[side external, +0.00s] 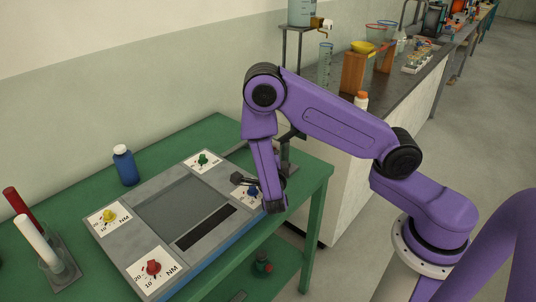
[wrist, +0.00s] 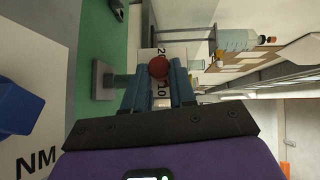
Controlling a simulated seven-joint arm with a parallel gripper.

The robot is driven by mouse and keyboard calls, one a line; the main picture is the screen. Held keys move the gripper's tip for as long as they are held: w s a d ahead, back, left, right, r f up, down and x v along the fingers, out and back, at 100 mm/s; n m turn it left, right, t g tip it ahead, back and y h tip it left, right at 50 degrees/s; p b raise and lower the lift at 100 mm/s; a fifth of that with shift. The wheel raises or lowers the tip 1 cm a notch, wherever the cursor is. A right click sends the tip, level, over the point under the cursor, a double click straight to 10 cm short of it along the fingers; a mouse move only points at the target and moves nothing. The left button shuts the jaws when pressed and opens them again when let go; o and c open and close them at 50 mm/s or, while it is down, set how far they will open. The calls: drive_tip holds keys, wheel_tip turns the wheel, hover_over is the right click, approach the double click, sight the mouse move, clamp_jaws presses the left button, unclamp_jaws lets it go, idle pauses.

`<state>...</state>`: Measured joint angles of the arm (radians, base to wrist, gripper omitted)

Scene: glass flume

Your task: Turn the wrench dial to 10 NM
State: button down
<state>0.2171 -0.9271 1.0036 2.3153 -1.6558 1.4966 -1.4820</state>
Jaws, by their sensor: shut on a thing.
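My gripper (wrist: 158,72) is shut on this knob, one finger on each side. The knob's pointer is hidden, so its setting cannot be read. In the side view my arm largely hides the jaws and this knob. The grey panel (side external: 182,209) has a yellow dial (side external: 109,215), a green dial (side external: 203,160), a red dial (side external: 153,267) and a blue dial (side external: 252,190). I cannot make out a wrench mark.
The panel lies on a green table (side external: 225,130). A blue bottle (side external: 125,168) stands behind it, and red and white tubes stand at the left. A large blue knob (wrist: 18,105) is close at the wrist view's left. A counter (side external: 400,88) with glassware stands behind my arm.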

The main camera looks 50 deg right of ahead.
drive_tip(key=shift+f+m+t+h, duration=0.1)
drive_tip(key=shift+m+t+h, duration=0.2)
drive_tip(key=shift+m, duration=0.1)
idle(0.3)
drive_tip(key=c, duration=0.9)
unclamp_jaws()
drive_tip(key=v, duration=1.7)
drive_tip(key=shift+s+a+f, duration=0.15)
drive_tip(key=shift+s, duration=0.05)
